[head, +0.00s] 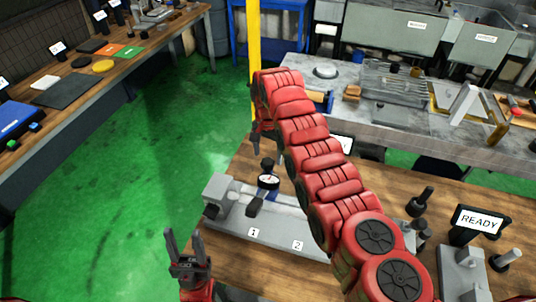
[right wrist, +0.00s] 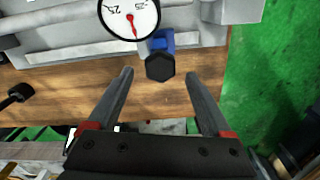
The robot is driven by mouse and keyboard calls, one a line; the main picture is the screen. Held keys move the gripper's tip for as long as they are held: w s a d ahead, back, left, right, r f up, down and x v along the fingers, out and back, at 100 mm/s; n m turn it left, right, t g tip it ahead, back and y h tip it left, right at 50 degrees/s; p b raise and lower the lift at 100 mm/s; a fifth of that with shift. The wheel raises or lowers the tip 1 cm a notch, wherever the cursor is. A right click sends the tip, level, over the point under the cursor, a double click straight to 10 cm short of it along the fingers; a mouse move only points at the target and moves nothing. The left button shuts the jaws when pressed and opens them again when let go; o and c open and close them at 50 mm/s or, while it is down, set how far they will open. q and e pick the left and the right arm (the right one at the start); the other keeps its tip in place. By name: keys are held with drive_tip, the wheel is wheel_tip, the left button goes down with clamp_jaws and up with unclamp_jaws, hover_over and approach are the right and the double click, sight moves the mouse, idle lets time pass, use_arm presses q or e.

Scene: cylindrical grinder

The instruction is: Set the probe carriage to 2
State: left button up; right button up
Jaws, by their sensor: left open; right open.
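The probe carriage is a blue block (right wrist: 162,42) with a white dial gauge (head: 268,182) and a dark knob (right wrist: 160,66). In the head view it stands on the grey rail fixture (head: 225,210), near the label 1 (head: 253,232). The label 2 (head: 298,245) is farther right. My right gripper (right wrist: 161,78) is open, and the knob shows just beyond and between its fingertips, not gripped. In the head view my right arm hides part of the rail. My left gripper (head: 186,245) is open and empty, left of the fixture's front edge.
A READY display (head: 478,220) and a grey block (head: 462,272) stand on the wooden bench at right. A yellow post (head: 254,45) rises behind my right arm. A grey worktop (head: 400,112) with several tools lies behind. Green floor is clear at left.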

drive_tip(key=shift+f, duration=1.2)
clamp_jaws()
